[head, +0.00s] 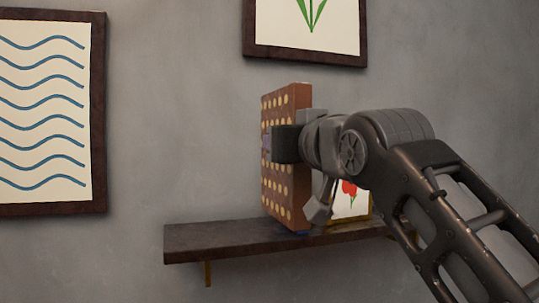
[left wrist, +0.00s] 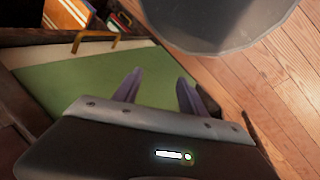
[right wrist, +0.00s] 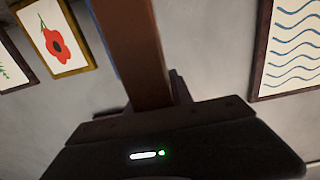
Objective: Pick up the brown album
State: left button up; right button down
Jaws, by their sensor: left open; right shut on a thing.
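The brown album (head: 276,198), with rows of yellow dots on its cover, stands upright at the wall shelf (head: 215,240) in the head view. My right gripper (head: 272,144) is shut on it around the middle of its height. I cannot tell whether its lower edge touches the shelf. In the right wrist view the album's plain brown side (right wrist: 132,50) rises from between the fingers. My left gripper (left wrist: 158,92) is open and empty, seen only in the left wrist view, above a green surface (left wrist: 85,75).
A red flower picture (head: 350,200) stands behind my right arm at the shelf. A wave picture (head: 45,120) and a green plant picture (head: 310,25) hang on the wall. The shelf's left part is bare. Several books (left wrist: 70,15) and wooden floor (left wrist: 270,90) show near my left gripper.

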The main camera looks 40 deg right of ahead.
jog(key=v, duration=0.2)
jog(key=shift+s+a+r, duration=0.1)
jog(key=shift+s+a, duration=0.05)
jog(key=shift+s, duration=0.15)
